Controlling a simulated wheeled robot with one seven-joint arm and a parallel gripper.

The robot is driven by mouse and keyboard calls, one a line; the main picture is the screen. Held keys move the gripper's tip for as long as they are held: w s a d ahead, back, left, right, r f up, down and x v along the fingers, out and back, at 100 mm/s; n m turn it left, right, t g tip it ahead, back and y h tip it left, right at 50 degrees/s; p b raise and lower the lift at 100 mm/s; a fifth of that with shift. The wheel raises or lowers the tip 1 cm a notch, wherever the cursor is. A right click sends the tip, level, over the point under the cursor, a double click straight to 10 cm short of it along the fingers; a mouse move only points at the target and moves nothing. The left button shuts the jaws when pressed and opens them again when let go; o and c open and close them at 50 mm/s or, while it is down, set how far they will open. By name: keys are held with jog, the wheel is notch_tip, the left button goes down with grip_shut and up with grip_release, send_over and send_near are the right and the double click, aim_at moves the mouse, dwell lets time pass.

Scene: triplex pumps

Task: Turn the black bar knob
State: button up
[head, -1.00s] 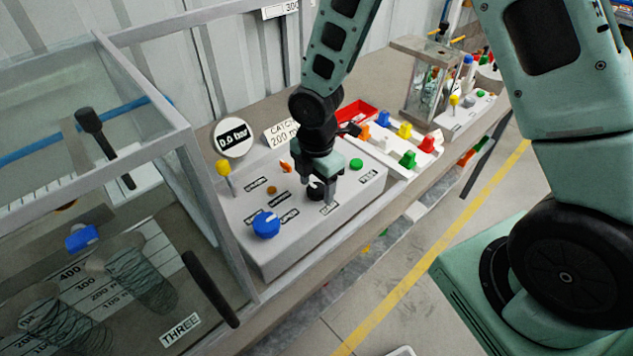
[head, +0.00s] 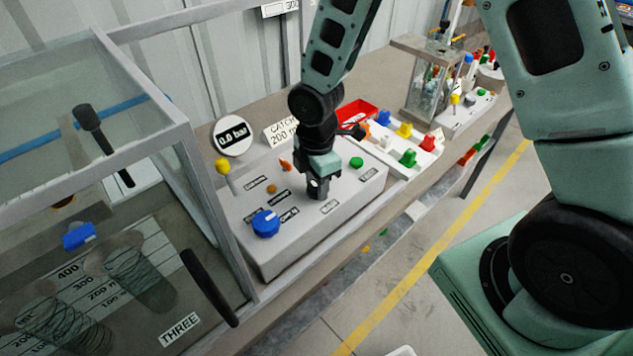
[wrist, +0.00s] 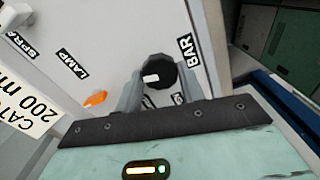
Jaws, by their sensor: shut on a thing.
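The black bar knob (wrist: 160,70) is round with a white pointer mark and sits beside a BAR label in the wrist view. My gripper (wrist: 158,82) has one finger on each side of it and is shut on it. In the head view my gripper (head: 318,190) points down onto the light grey control panel (head: 350,205), and its fingers hide most of the knob. The knob is still on the panel.
A round gauge reading 0.0 bar (head: 232,135) stands behind. A glass-walled case (head: 205,170) is at left.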

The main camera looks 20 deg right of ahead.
jog(key=m+b, duration=0.1)
jog(key=m, duration=0.3)
jog(key=shift+m, duration=0.3)
jog(key=m+b, duration=0.1)
jog(key=m, duration=1.3)
jog(key=shift+r+m, duration=0.1)
jog(key=shift+m, duration=0.2)
jog(key=m+p, duration=0.1)
jog(key=m, duration=0.3)
jog(key=shift+p, duration=0.35)
jog(key=m+p, duration=0.2)
jog(key=m, duration=0.3)
jog(key=m+p, duration=0.2)
jog(key=m, duration=0.3)
jog(key=shift+p, duration=0.4)
jog(key=shift+m+p, duration=0.9)
jog(key=shift+m, duration=1.1)
jog(key=shift+w, duration=0.1)
